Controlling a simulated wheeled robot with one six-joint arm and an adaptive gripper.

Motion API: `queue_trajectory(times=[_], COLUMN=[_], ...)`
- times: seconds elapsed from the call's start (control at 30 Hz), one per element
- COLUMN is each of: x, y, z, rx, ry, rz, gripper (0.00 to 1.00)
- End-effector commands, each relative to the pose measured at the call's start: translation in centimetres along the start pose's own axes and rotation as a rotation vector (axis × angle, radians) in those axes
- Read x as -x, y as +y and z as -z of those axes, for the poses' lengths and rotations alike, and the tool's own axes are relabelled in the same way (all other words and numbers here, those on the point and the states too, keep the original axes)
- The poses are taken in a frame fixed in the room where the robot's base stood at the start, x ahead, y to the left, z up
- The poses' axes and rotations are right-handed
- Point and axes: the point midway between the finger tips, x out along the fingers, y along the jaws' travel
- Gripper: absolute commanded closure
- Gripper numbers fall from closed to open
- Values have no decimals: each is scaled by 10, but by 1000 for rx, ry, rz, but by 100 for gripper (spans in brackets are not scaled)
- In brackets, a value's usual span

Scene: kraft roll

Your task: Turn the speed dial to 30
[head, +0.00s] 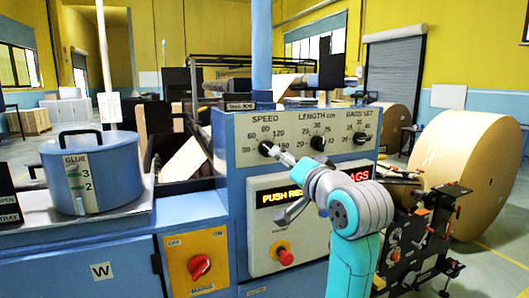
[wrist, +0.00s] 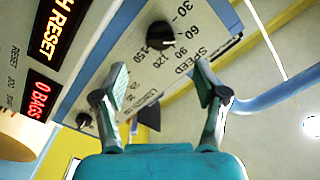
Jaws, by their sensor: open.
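The speed dial (head: 265,148) is a black round knob under the word SPEED on the left of the blue machine's upper panel. In the wrist view the dial (wrist: 160,35) appears beyond the fingertips, with marks from 30 to 150 around it. A small white mark shows on the knob, but I cannot tell exactly which number it points to. My gripper (wrist: 161,70) is open and empty, its two fingers apart and the dial roughly centred between and ahead of them. In the head view my gripper (head: 284,157) is just right of the dial, partly covering the panel there.
The length dial (head: 318,143) and bags set dial (head: 360,139) are to the right on the same panel. Below are lit displays (head: 283,197) and a red button (head: 286,257). A red switch (head: 200,267) and glue pot (head: 92,172) are at left; a large paper roll (head: 465,170) is at right.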

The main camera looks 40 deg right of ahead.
Motion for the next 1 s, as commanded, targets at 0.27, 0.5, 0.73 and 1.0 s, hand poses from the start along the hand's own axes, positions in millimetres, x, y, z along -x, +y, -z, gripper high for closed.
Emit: queue_trajectory(times=[0.27,0.5,0.73,1.0], x=[-30,-73,-100,-108], y=[0,-1,0,0], z=[0,0,0,0], rx=[-1,-1,0,0], ry=[-4,-2,-2,0], rz=[-1,-1,0,0], gripper=[28,28,28,28])
